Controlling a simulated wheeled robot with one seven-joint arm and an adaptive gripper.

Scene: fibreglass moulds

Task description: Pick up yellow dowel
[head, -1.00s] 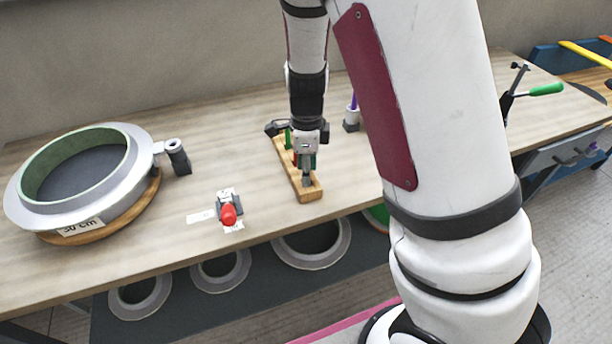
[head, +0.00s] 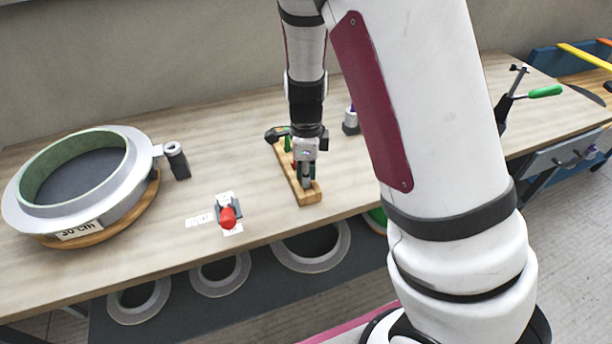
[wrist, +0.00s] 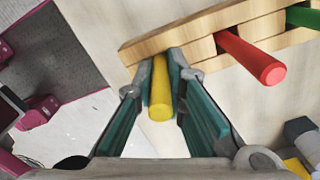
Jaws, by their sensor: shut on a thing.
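The yellow dowel (wrist: 160,95) stands between the fingers of my gripper (wrist: 161,90) in the wrist view. The fingers are closed on it from both sides. Its far end is at the front end of the wooden rack (wrist: 200,33); I cannot tell whether it still sits in its slot. In the head view, my gripper (head: 305,180) is at the near end of the rack (head: 313,197) and hides the yellow dowel. A red dowel (wrist: 252,57) and a green dowel (wrist: 302,16) stand in the rack beside it.
A large ring mould (head: 30,205) sits further left. A dark grey block (wrist: 302,135) is near the rack in the wrist view. The bench between clamp and rack is clear.

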